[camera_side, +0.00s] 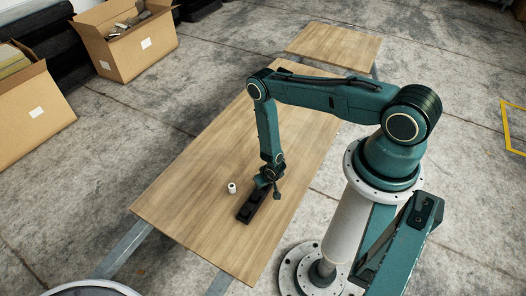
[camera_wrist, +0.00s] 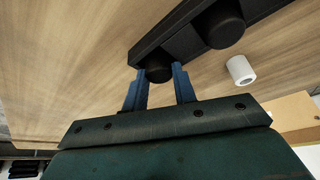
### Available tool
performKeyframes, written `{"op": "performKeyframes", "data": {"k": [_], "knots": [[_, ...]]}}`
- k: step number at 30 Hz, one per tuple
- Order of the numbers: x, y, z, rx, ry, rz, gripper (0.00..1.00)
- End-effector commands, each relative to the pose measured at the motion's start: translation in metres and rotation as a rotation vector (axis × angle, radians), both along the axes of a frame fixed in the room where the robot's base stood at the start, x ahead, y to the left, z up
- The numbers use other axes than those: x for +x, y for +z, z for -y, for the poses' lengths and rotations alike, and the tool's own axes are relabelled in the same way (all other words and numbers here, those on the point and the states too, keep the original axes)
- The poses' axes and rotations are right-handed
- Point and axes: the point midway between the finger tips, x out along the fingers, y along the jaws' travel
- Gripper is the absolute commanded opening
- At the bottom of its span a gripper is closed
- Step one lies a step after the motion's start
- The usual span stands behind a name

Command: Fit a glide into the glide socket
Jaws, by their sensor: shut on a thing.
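A dark bar (camera_wrist: 180,38) lies on the wooden table; it also shows in the side view (camera_side: 246,212). A large black round part (camera_wrist: 220,25) stands on the bar in the wrist view. My gripper (camera_wrist: 158,76) is at the bar, with its two blue fingers shut on a dark round piece (camera_wrist: 157,73), which looks like the glide. The piece is at the near edge of the bar; I cannot tell whether it is seated. The socket opening is hidden. In the side view my gripper (camera_side: 268,184) is low over the bar's far end.
A small white hollow cylinder (camera_wrist: 241,70) stands beside the bar, also in the side view (camera_side: 232,188). The wooden table (camera_side: 190,195) is otherwise clear. A second table (camera_side: 335,45) stands behind. Cardboard boxes (camera_side: 128,50) are on the floor at left.

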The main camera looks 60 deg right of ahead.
Motion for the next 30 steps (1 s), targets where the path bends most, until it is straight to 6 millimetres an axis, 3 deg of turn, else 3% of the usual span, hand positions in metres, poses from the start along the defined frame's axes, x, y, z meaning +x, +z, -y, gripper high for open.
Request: {"op": "performKeyframes", "data": {"k": [6, 7, 9, 20, 30], "knots": [[-0.001, -0.007, 0.0, 0.001, 0.0, -0.001, 0.06], [-0.001, -0.007, 0.0, 0.001, 0.0, -0.002, 0.31], [-0.001, -0.008, 0.0, 0.002, -0.001, -0.002, 0.45], [-0.001, -0.001, -0.001, 0.004, -0.002, -0.002, 0.46], [-0.009, 0.027, -0.006, 0.002, -0.001, -0.002, 0.49]]}}
